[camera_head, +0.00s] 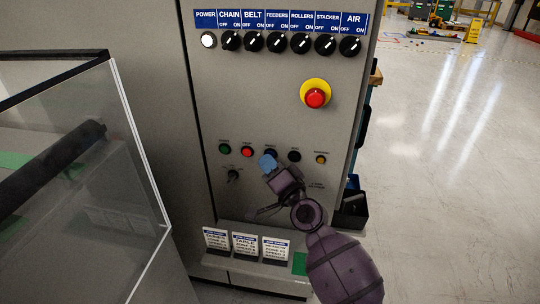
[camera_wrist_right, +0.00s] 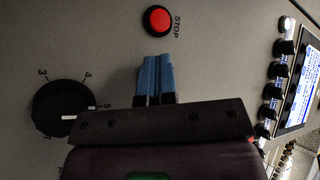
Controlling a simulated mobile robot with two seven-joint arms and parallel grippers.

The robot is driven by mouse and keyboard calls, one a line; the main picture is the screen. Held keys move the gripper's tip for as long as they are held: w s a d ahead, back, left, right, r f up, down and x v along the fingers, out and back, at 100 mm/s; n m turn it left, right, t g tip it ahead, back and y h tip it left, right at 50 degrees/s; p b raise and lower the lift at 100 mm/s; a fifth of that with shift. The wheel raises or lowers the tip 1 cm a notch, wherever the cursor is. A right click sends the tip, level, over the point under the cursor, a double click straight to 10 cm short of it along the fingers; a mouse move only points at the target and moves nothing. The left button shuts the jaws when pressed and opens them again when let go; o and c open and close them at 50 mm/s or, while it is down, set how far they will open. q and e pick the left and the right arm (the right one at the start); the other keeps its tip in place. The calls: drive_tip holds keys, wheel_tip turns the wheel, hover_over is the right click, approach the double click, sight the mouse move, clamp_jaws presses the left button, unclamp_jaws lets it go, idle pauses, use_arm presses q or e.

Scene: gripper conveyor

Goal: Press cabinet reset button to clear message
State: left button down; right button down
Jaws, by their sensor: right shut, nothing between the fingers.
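The grey cabinet (camera_head: 270,115) carries a row of small buttons: a green one (camera_head: 225,148), a red one (camera_head: 247,151), a dark one (camera_head: 271,153), a black one (camera_head: 295,156) and an amber one (camera_head: 321,160). Their labels are too small to read, so I cannot tell which is reset. My right gripper (camera_head: 268,163) is shut and empty, its blue fingertips just below the dark button and partly covering it; contact cannot be told. In the right wrist view the shut fingers (camera_wrist_right: 154,78) point at the panel near the red STOP button (camera_wrist_right: 157,20). My left gripper is out of view.
A black rotary knob (camera_head: 233,176) sits left of my right gripper. A row of switches (camera_head: 277,43) and a red emergency stop (camera_head: 315,98) are above. A glass-sided guard (camera_head: 120,150) stands left. Label cards (camera_head: 245,244) stand on a ledge below.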

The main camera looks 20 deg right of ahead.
drive_tip(key=shift+s, duration=0.15)
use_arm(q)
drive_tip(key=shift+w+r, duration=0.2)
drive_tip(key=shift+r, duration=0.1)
use_arm(e)
drive_tip(key=shift+s+a, duration=0.4)
drive_tip(key=shift+s, duration=0.1)
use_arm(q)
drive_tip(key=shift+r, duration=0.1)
use_arm(e)
drive_tip(key=shift+s+a, duration=0.1)
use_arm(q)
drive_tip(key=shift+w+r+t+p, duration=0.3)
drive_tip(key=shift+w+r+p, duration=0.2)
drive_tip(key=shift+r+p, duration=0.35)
use_arm(e)
drive_tip(key=s+a, duration=0.1)
drive_tip(key=s, duration=0.1)
drive_tip(key=s+a, duration=0.1)
drive_tip(key=s, duration=0.1)
drive_tip(key=shift+a, duration=0.3)
